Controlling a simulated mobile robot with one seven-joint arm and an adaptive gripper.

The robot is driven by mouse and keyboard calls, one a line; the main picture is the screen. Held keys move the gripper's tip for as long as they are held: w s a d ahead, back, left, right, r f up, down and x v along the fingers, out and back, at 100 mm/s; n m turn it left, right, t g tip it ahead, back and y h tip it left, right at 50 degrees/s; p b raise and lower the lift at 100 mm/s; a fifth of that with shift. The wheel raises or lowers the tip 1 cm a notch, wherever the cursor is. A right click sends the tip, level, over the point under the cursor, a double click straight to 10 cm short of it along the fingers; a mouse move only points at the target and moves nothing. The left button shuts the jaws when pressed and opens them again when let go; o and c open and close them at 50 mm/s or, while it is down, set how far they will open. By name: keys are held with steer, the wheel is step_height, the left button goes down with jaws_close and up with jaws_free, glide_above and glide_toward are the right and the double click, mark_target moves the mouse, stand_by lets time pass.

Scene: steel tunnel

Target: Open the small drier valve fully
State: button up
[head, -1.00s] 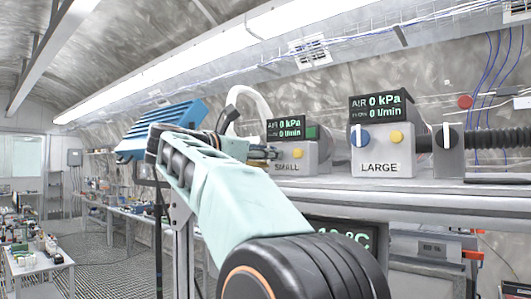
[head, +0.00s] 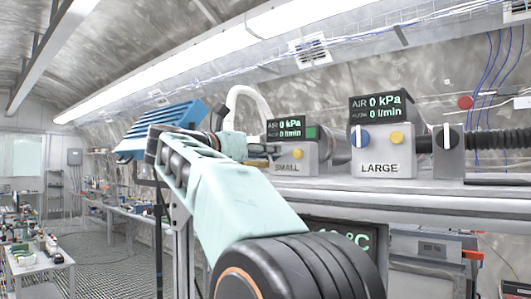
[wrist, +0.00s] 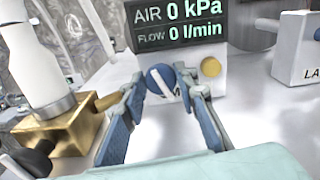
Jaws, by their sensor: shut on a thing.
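The small drier box (head: 309,160), labelled SMALL, stands on the shelf. Its display (wrist: 180,22) reads 0 kPa and 0 l/min. Its round blue valve knob with a pale bar (wrist: 160,79) is on the front, left of a yellow button (wrist: 210,67). My gripper (wrist: 161,86) has its two blue-grey fingers on either side of the knob, shut on it. The bar looks tilted in the wrist view. In the head view my gripper (head: 268,150) reaches the box from the left and hides the knob.
The large drier box (head: 386,151) stands to the right with its own blue knob (head: 360,136) and display. A brass fitting (wrist: 75,125) with a white hose (wrist: 38,70) lies close left of my gripper. The shelf front between the boxes is clear.

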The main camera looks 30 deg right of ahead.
steer(key=n, duration=0.4)
steer(key=shift+w+n, duration=0.1)
steer(key=shift+n, duration=0.2)
steer(key=shift+f+n, duration=0.1)
steer(key=shift+n, duration=1.5)
steer(key=o, duration=1.2)
steer(key=shift+a, duration=0.1)
steer(key=shift+c, duration=0.2)
steer(key=v, duration=1.2)
